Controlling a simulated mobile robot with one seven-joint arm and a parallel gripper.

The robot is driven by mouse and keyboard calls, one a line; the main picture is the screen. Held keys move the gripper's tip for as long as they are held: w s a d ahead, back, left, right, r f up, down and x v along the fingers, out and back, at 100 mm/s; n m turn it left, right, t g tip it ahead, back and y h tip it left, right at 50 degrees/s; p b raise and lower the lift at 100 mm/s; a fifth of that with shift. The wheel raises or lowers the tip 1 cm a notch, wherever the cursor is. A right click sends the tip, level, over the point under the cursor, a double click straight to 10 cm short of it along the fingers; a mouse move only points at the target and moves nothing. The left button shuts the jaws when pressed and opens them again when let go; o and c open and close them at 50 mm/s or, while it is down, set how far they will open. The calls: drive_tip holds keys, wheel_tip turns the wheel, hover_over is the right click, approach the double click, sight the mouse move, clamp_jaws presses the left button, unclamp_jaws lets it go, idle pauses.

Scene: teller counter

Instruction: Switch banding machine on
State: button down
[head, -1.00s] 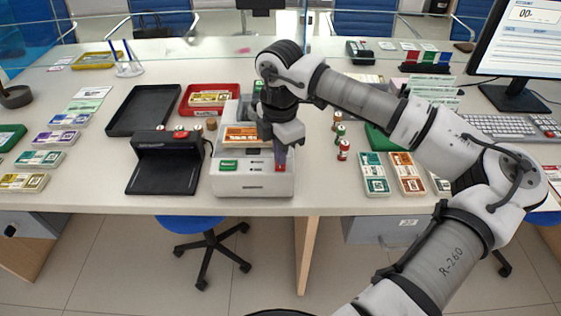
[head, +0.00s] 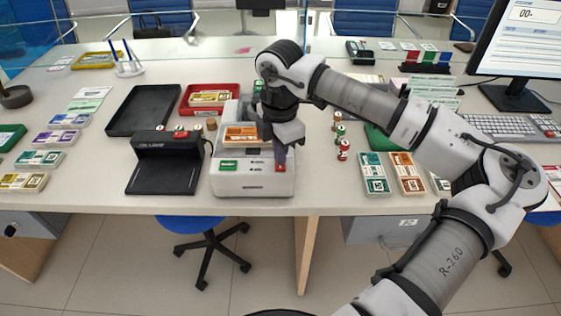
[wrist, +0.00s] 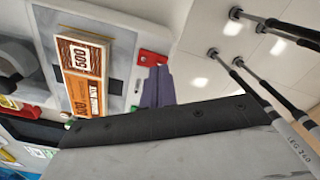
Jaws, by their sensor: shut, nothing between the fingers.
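The banding machine (head: 250,184) is a white-grey box at the front edge of the counter, with a banded orange note stack on its upper part. A green label (head: 228,166) is at its front left and a red switch (head: 281,169) at its front right. The red switch also shows in the wrist view (wrist: 150,58). My gripper (head: 281,157) is shut and empty, its purple-grey fingertips just above and behind the red switch. In the wrist view the fingertips (wrist: 160,70) end close beside the switch; I cannot tell whether they touch it.
A black device (head: 163,170) stands left of the machine. A red tray (head: 236,90) and a black tray (head: 120,128) lie behind. Several small stamps (head: 343,150) and note packs (head: 374,172) lie to the right. The counter between the machine and these stamps is clear.

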sight(280, 167)
drive_tip(key=shift+f+b, duration=1)
idle(0.4)
drive_tip(key=shift+r, duration=0.2)
drive_tip(key=shift+r+p, duration=1.5)
drive_tip(key=shift+r, duration=1.85)
